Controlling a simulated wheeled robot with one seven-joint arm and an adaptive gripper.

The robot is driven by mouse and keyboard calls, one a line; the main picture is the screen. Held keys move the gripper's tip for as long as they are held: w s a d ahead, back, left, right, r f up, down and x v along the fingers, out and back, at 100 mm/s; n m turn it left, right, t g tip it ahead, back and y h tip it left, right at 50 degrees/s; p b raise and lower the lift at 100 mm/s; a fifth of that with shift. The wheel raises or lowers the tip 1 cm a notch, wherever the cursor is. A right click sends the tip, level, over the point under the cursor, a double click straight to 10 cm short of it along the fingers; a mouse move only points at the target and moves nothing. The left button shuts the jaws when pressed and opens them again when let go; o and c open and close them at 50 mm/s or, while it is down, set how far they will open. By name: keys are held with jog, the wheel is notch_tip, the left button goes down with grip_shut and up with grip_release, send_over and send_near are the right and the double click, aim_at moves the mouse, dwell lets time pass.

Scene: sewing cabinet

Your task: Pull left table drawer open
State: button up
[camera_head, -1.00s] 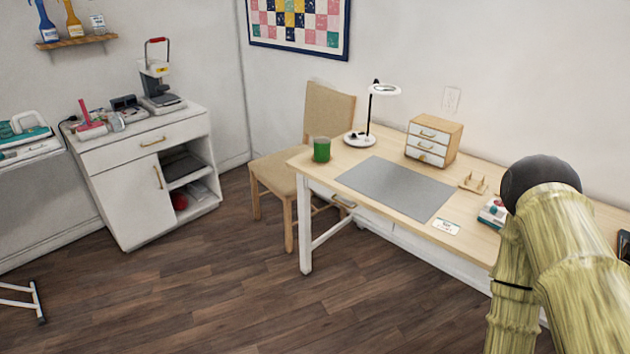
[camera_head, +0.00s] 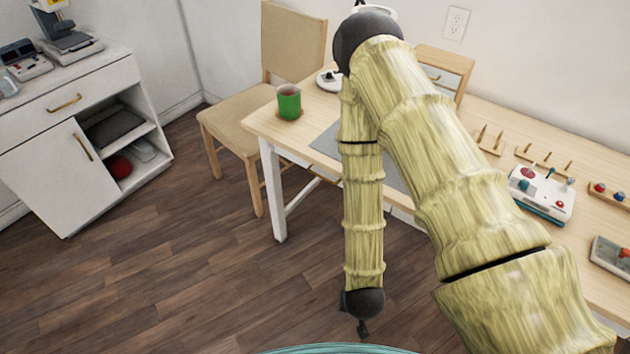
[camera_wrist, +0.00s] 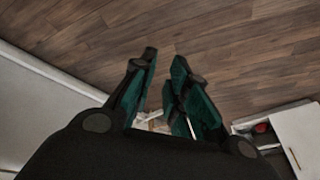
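The sewing table (camera_head: 264,121) has a light wood top and white legs. Its left drawer front, below the top, is mostly hidden behind my arm in the head view, and I cannot tell whether the drawer is shut. My gripper (camera_head: 363,328) hangs low at the end of my forearm, in front of the table and apart from it. In the wrist view my gripper (camera_wrist: 163,88) has its dark green fingers spread, with floor and some small pale things seen between them. It holds nothing.
A tan chair (camera_head: 236,128) stands left of the table. A green cup (camera_head: 289,102) sits near the table's left corner. A white cabinet (camera_head: 45,180) stands at the far left and also shows in the wrist view (camera_wrist: 300,135). Wooden floor (camera_head: 190,260) between them is clear.

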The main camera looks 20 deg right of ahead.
jog(key=w+a+r+m+t+h+b, duration=0.1)
jog(key=w+a+m+t+h+b, duration=0.25)
jog(key=w, duration=0.65)
jog(key=w+m+t+b, duration=0.2)
jog(key=w+m+b, duration=0.35)
jog(key=w, duration=0.45)
jog(key=m+h+b, duration=0.8)
jog(key=m+b, duration=0.6)
jog(key=m, duration=0.1)
send_near(321, 177)
jog(key=shift+t, duration=0.25)
jog(key=x, duration=0.3)
jog(key=b+x, duration=0.1)
jog(key=x, duration=0.6)
jog(key=shift+w+d+f+b, duration=0.15)
jog(key=shift+f+b, duration=0.2)
grip_shut()
